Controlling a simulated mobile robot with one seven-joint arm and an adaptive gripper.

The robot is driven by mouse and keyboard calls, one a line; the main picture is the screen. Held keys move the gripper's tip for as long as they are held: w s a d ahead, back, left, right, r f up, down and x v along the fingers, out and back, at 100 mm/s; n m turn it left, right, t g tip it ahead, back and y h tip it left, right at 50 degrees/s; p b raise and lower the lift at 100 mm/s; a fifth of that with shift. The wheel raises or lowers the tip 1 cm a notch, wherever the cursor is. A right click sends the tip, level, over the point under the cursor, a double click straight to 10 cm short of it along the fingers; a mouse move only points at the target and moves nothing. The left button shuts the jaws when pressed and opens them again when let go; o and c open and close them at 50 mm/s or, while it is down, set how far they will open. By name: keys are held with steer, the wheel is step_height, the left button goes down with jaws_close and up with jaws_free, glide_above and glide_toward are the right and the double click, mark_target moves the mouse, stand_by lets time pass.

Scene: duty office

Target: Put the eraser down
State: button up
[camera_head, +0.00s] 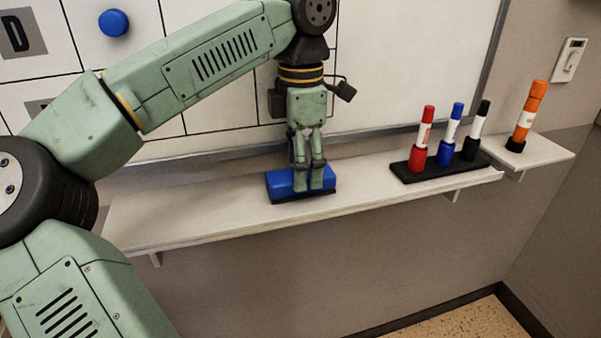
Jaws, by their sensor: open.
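The eraser (281,186) is a blue block with a black underside. It rests on the white shelf below the whiteboard, left of the marker holder. My gripper (308,188) points down over the eraser, with its fingertips at the eraser's front side and top. The jaws are open, and the fingers look close together from this view. The far side of the eraser is partly hidden by the fingers, so I cannot tell whether they touch it.
A black holder (415,176) with red, blue and black markers stands on the shelf (200,221) to the right. Farther right, an orange marker (528,112) stands on a small separate ledge (545,150). The shelf left of the eraser is clear. The whiteboard (400,60) rises behind.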

step_height(320, 180, up, 10)
steer(key=p, duration=0.1)
steer(key=shift+f, duration=0.15)
